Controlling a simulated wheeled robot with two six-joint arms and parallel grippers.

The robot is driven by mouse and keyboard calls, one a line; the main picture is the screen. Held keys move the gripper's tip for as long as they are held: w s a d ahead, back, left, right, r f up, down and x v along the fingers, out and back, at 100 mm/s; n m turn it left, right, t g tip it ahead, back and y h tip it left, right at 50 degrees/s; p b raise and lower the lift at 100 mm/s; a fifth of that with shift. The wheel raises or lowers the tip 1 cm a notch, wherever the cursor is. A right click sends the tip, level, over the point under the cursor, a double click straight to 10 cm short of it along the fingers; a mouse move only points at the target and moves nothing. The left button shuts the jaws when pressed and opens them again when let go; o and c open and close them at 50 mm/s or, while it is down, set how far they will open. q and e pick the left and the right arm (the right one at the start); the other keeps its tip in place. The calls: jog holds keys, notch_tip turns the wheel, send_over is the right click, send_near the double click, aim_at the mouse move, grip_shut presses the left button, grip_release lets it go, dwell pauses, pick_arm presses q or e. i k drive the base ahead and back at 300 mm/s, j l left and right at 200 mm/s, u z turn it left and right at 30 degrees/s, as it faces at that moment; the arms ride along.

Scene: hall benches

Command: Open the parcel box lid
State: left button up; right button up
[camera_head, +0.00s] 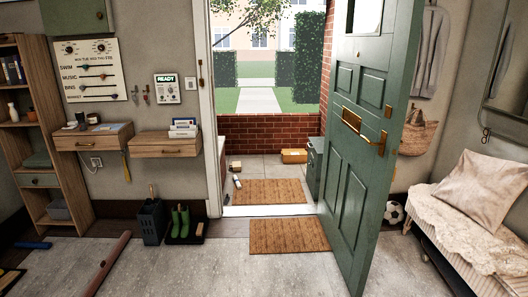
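A dark grey-green box (315,163), which looks like the parcel box, stands on the porch beyond the doorway, at its right side. The open door hides much of it. Its top (316,144) looks flat and closed, but it is too small to be sure. A brown cardboard parcel (294,156) lies on the porch floor to the left of the box. The green front door (352,185) stands open, swung inward at the right of the doorway. Neither of my grippers is in view.
Doormats lie outside (270,191) and inside (288,235) the threshold. Left are a boot tray (186,238), umbrella stand (152,221) and a long brown roll (108,264) on the floor. A bench (450,222) and ball (393,212) are right. The doorway's middle is clear.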

aim_at(318, 143)
jog(key=i, duration=3.3)
jog(key=i+z, duration=0.2)
jog(key=i, duration=0.35)
jog(key=i+j+z, duration=0.15)
jog(key=i, duration=0.4)
jog(key=i+j+z, duration=0.2)
jog(key=i, duration=0.35)
jog(key=j, duration=0.1)
